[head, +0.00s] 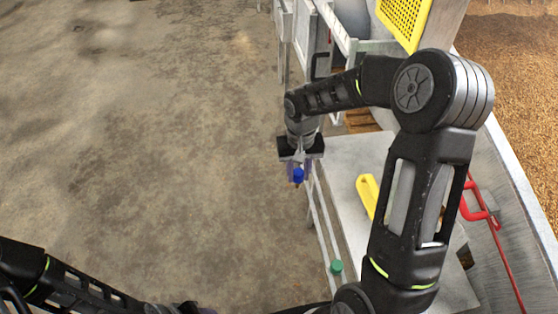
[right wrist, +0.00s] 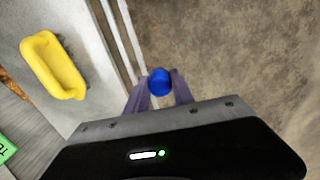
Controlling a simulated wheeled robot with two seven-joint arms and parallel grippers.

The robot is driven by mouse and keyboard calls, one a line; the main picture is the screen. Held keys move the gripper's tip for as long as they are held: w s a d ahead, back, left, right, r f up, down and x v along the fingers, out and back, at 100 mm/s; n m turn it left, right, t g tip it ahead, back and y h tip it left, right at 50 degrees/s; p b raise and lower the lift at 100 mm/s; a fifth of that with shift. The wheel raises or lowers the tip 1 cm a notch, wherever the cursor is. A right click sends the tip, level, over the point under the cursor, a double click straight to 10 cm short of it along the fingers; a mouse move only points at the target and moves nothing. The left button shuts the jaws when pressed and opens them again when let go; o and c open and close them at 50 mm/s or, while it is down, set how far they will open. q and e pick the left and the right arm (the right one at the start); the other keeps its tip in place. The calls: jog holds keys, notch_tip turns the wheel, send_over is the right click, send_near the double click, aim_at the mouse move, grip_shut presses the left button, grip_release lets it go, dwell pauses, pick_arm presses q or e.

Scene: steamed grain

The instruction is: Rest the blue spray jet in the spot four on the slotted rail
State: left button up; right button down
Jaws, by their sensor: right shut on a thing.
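My right gripper (head: 298,168) is shut on the blue spray jet (head: 298,176) and holds it out beside the grey table, near the rail. In the right wrist view the round blue end of the jet (right wrist: 160,81) sits between the two purple fingers (right wrist: 159,88). The slotted rail (head: 325,228) runs along the left edge of the table. A green jet (head: 336,266) sits on its near part. The slots are too small to tell apart. My left arm shows at the lower left, but its gripper cannot be made out.
A yellow scoop-like thing (head: 367,192) lies on the grey table (head: 345,160); it also shows in the right wrist view (right wrist: 53,66). A red bar (head: 495,225) runs at the right, beside a grain bed (head: 520,90). Open floor lies to the left.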

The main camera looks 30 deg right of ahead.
jog(key=s+d+f+m, duration=0.3)
jog(key=s+d+f, duration=0.1)
jog(key=s, duration=0.1)
jog(key=shift+d+f, duration=0.4)
jog(key=shift+f, duration=0.1)
jog(key=shift+f+b, duration=1.6)
jog(key=shift+f, duration=0.55)
jog(key=c, duration=1)
grip_release()
